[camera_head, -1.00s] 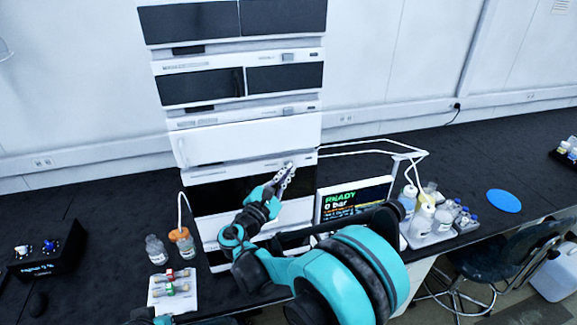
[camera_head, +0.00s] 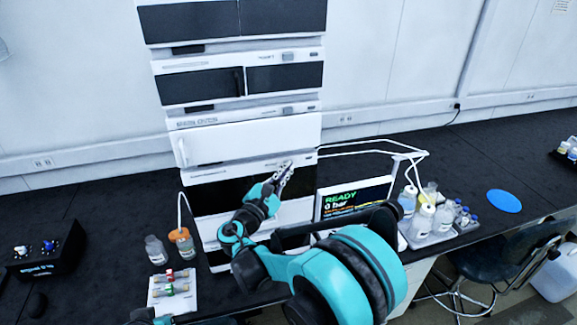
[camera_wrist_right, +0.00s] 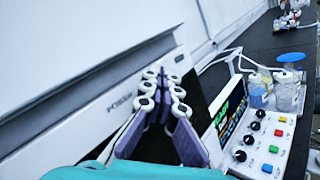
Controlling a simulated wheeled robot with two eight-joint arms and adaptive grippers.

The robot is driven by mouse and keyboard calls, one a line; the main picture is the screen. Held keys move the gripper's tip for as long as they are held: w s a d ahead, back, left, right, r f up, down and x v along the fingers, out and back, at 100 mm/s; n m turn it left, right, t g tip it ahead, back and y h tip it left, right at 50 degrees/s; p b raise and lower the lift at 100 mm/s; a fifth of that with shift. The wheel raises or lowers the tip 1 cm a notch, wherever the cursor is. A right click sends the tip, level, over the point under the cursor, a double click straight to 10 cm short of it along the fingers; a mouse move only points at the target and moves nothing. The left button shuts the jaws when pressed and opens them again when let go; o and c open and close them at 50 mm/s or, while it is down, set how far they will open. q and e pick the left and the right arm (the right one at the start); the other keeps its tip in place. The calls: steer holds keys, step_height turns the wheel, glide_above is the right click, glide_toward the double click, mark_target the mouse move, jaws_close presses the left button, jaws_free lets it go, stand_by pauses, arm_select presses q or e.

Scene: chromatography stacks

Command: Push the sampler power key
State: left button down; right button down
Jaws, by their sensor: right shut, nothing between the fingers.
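A tall white and black instrument stack (camera_head: 245,135) stands on the bench. My right gripper (camera_head: 287,166) is shut and empty, its fingertips at the right part of the white strip below the white door. In the right wrist view the right gripper (camera_wrist_right: 163,88) lies close to a white panel (camera_wrist_right: 118,103) with small dark lettering. I cannot tell whether the fingertips touch it. The fingers cover part of the strip, and I cannot make out the sampler power key. Only a bit of my left arm shows at the bottom edge; its gripper is out of view.
A display (camera_head: 353,200) reading READY and 0 bar stands right of the stack. A tray of bottles (camera_head: 436,238) with white tubing is further right. Small bottles (camera_head: 156,250) and a white card (camera_head: 172,290) with fittings lie left. A black box (camera_head: 45,250) stands far left.

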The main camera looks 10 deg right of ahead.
steer(key=shift+w, duration=0.25)
steer(key=shift+s, duration=0.1)
stand_by(0.3)
steer(key=shift+s, duration=0.6)
steer(key=s, duration=0.6)
steer(key=shift+b, duration=0.45)
steer(key=shift+d, duration=0.15)
